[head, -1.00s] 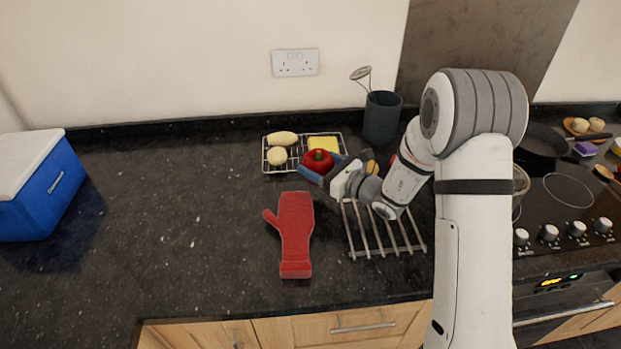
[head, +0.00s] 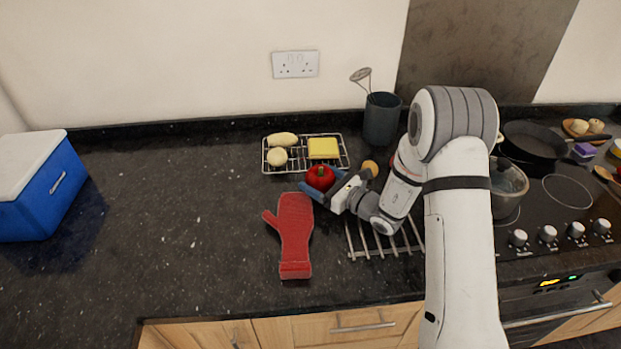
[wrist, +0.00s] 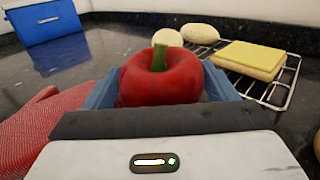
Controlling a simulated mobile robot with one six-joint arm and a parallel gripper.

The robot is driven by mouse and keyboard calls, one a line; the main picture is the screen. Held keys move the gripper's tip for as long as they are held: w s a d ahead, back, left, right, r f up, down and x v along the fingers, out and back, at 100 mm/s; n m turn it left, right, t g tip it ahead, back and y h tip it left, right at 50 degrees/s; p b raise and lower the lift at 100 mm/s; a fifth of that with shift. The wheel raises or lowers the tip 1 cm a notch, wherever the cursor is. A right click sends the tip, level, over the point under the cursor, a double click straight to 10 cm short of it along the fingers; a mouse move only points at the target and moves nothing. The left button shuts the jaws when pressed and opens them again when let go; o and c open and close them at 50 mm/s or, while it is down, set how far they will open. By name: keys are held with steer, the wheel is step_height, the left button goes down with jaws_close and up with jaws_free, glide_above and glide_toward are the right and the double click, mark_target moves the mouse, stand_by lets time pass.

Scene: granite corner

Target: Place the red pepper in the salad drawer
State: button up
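The red pepper (head: 320,178) with a green stem is between the blue fingers of my gripper (head: 318,184), just in front of the wire rack. In the wrist view the pepper (wrist: 161,77) fills the space between the two fingers (wrist: 162,92), which press against its sides. It looks held just above the worktop; the exact height is hard to tell. No salad drawer can be made out. Closed wooden drawer fronts (head: 363,329) show below the worktop edge.
A wire rack (head: 304,160) holds pale round items and a yellow slab. A red oven mitt (head: 295,235) lies in front. A metal trivet (head: 385,243) lies beneath my arm. A blue cool box (head: 42,190) stands far left. The hob with pans is right.

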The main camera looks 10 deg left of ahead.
steer(key=shift+o, duration=1.1)
steer(key=shift+r, duration=0.15)
